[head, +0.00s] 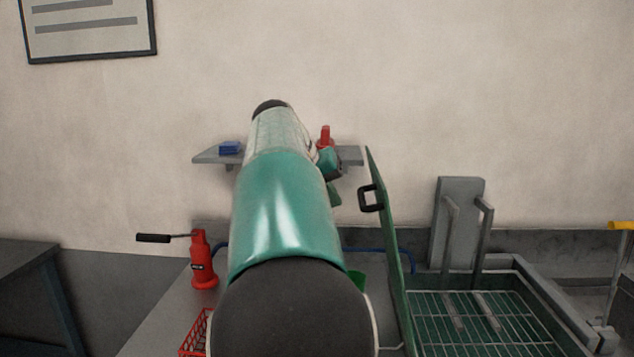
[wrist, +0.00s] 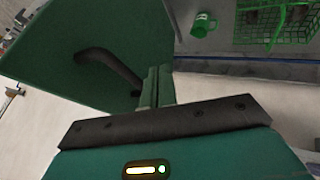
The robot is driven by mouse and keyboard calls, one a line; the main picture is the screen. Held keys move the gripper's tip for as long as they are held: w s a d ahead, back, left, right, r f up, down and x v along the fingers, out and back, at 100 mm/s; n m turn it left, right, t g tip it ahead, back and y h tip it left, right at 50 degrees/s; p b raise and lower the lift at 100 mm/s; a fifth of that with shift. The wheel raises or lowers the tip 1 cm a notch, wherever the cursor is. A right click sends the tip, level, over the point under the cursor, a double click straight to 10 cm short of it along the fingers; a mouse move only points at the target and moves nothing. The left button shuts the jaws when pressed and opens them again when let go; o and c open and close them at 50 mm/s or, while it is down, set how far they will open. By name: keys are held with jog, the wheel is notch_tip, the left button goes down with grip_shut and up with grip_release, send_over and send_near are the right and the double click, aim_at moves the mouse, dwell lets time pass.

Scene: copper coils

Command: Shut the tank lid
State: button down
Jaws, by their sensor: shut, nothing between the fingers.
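The tank lid (head: 390,250) is a green panel standing nearly upright along the left side of the tank (head: 548,305), seen almost edge-on in the head view. Its black handle (head: 371,198) sticks out to the left. In the wrist view the lid (wrist: 55,45) fills the upper left, with the dark handle (wrist: 108,66) across its face. My gripper (wrist: 158,72) is shut and empty, to the right of the handle in that view. Whether the fingers touch the lid is unclear. My arm largely hides the gripper in the head view.
The tank is open, with a wire rack (head: 475,318) inside. A red jack-like tool (head: 203,262) and a red basket (head: 195,335) stand left of my arm. A wall shelf (head: 212,156) is behind. A green mug (wrist: 203,25) and green basket (wrist: 285,25) show in the wrist view.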

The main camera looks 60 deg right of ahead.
jog(key=s, duration=0.1)
jog(key=s+d, duration=0.1)
jog(key=s, duration=0.1)
jog(key=shift+d+r, duration=0.15)
jog(key=shift+r, duration=0.1)
jog(key=shift+s+d, duration=0.1)
